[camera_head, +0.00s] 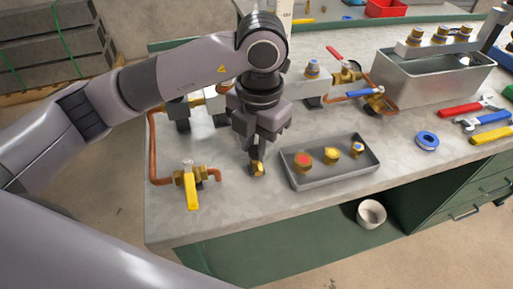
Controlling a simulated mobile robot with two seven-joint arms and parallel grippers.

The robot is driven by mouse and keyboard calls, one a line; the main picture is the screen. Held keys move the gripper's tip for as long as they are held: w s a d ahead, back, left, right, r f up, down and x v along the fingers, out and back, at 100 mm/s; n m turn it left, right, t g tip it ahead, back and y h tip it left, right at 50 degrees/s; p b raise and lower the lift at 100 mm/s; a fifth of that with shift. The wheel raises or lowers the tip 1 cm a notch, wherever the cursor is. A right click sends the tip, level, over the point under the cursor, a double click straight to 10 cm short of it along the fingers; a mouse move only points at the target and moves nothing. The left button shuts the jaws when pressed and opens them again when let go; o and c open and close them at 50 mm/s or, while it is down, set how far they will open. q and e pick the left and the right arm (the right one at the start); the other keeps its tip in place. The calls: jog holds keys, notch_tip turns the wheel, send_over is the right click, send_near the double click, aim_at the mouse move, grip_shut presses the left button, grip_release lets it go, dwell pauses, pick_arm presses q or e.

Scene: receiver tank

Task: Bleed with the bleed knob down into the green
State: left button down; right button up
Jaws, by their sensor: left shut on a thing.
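My left gripper (257,155) reaches down over the workbench, left of a grey tray (335,179). It is shut on a small brass piece (258,169) at or just above the bench top; I cannot tell whether the piece touches the bench. The tray holds brass fittings with red (304,159), yellow (331,153) and blue (357,148) tops. I cannot pick out the bleed knob or a green gauge zone for certain. My right gripper is out of view.
A brass valve with a yellow handle (192,192) stands on copper pipe at the bench's left. Red (334,53) and blue (361,94) handles sit right of the tank. A metal bin (430,85), blue tape roll (427,140) and wrenches (475,106) are on the right.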

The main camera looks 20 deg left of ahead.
pick_arm(q)
jog(key=c, duration=1.9)
grip_release()
jog(key=m+b, duration=0.3)
jog(key=m, duration=0.1)
jog(key=shift+b, duration=0.35)
jog(key=shift+o, duration=0.2)
jog(key=shift+m, duration=0.5)
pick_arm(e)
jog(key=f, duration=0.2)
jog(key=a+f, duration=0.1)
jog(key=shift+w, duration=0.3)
pick_arm(q)
jog(key=shift+r+b, duration=0.1)
jog(key=shift+b, duration=0.25)
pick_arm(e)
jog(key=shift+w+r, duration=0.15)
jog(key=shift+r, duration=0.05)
pick_arm(q)
jog(key=o, duration=1.1)
jog(key=shift+c, duration=0.2)
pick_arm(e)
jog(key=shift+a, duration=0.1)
pick_arm(q)
notch_tip(320, 180, up, 7)
jog(key=shift+s+f, duration=0.1)
jog(key=shift+f, duration=0.05)
jog(key=shift+r, duration=0.2)
